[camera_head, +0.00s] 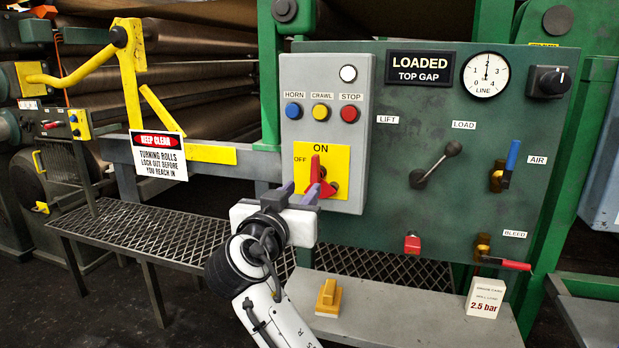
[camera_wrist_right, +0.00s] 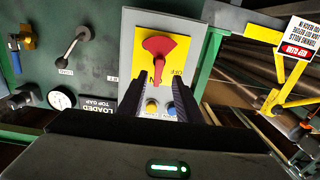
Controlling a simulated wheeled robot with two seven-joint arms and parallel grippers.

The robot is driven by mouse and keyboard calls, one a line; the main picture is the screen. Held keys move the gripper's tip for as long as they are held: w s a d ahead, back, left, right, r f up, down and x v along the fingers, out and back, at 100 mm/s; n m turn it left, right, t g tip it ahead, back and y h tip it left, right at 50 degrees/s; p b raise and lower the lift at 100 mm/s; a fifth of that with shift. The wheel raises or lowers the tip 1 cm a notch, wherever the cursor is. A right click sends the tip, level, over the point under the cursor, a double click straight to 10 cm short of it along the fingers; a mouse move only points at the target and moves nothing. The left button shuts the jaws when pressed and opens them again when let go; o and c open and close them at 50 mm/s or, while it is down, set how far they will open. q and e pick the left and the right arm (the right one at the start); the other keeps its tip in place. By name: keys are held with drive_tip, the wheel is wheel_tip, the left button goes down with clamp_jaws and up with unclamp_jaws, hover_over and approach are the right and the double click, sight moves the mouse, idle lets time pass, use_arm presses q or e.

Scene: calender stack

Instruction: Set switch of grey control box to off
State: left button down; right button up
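The grey control box (camera_head: 333,75) is mounted on the green panel. Its red rotary switch (camera_head: 317,178) sits on a yellow plate (camera_head: 338,157) marked ON at the top and OFF at the left. The switch handle points up at ON. In the right wrist view, which is turned over, the red switch (camera_wrist_right: 165,46) points down. My right gripper (camera_head: 299,190) is in front of the box's lower part, fingers open and empty. In the wrist view its fingers (camera_wrist_right: 157,86) show either side of the handle's line; contact cannot be told. My left gripper is not in view.
Blue, yellow and red buttons (camera_head: 349,114) sit above the switch. The panel carries a black-knobbed lever (camera_head: 435,165) and blue (camera_head: 511,158) and red (camera_head: 510,264) valve handles. A grey ledge (camera_head: 400,318) below holds a yellow block (camera_head: 328,297). A mesh platform (camera_head: 150,232) lies left.

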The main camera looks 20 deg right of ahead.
sight(314, 168)
drive_tip(key=x, duration=0.3)
drive_tip(key=r+p+x, duration=0.1)
drive_tip(key=x, duration=0.2)
drive_tip(key=r+x, duration=0.1)
drive_tip(key=x, duration=0.2)
drive_tip(key=shift+d, duration=0.1)
drive_tip(key=shift+w+d, duration=0.3)
drive_tip(key=shift+w, duration=0.1)
clamp_jaws()
